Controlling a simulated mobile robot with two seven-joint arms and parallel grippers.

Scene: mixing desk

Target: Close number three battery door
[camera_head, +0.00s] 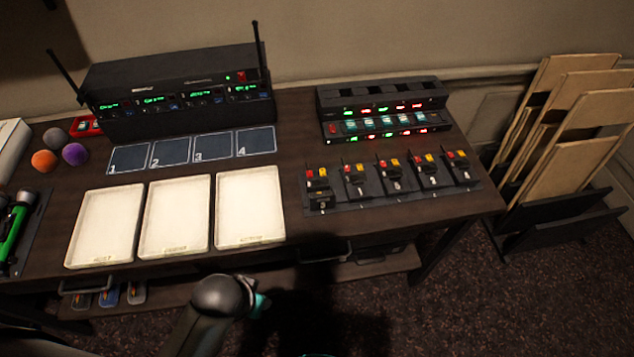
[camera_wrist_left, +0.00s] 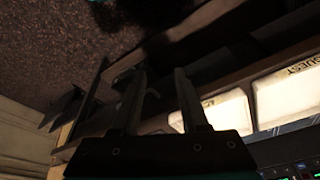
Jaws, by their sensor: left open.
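A row of several small black battery units with red and yellow parts stands on a dark strip (camera_head: 345,203) at the right of the desk. The third unit from the left (camera_head: 391,180) sits mid-row. Its door is too small and dark to tell open from shut. My left arm comes in at the bottom of the head view, with its dark rounded end in front of the desk's front edge, well short of the units. In the left wrist view my left gripper (camera_wrist_left: 158,90) is open, with nothing between its fingers. My right gripper is not in view.
Three cream trays (camera_head: 178,247) lie at the desk's front, with numbered pads (camera_head: 192,150) behind. A receiver box with antennas (camera_head: 165,85) and a lit charger rack (camera_head: 385,110) stand at the back. Panels (camera_head: 570,95) lean in a rack at right.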

